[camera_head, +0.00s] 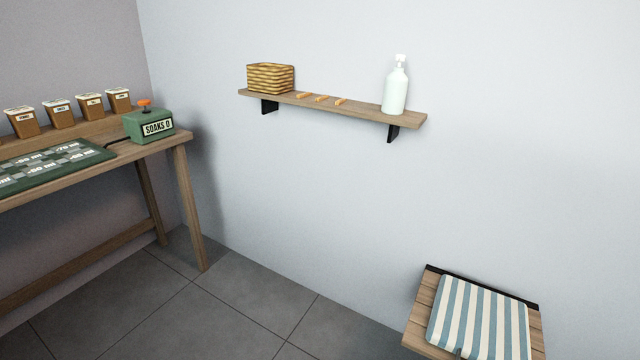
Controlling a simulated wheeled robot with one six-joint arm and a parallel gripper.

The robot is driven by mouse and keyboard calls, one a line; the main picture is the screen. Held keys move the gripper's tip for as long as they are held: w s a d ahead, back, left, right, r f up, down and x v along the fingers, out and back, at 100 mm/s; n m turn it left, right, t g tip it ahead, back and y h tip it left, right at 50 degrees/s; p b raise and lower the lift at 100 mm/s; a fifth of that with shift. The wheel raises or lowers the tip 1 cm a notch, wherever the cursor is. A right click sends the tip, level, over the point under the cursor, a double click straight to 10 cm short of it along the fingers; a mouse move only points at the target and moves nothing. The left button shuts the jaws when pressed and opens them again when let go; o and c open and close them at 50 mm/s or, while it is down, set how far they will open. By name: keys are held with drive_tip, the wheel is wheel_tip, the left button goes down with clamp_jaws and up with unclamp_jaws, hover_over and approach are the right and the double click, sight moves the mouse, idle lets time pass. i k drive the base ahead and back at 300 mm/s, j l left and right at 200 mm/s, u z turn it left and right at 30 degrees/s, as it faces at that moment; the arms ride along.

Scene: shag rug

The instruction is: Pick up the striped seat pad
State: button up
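The striped seat pad (478,318) is blue and cream and lies flat on a wooden slatted seat (419,327) at the lower right of the camera view. The seat is against or close to the wall, and its near part is cut off by the bottom edge of the picture. The pad's lower edge is also at or near the picture's edge.
A wooden wall shelf (356,107) holds a wicker basket (270,77), small orange pieces and a white bottle (396,88). At left, a wooden table (179,137) bears a green box (149,125), a green mat (50,167) and several brown tubs. The tiled floor (225,305) between is clear.

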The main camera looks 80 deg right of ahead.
sight(469, 321)
drive_tip(key=z, duration=1.8)
drive_tip(key=k+z, duration=0.2)
drive_tip(key=z, duration=0.25)
drive_tip(key=k+z, duration=0.2)
drive_tip(key=z, duration=0.25)
drive_tip(key=k+l+z, duration=0.1)
drive_tip(key=z, duration=0.35)
drive_tip(key=k+l, duration=0.05)
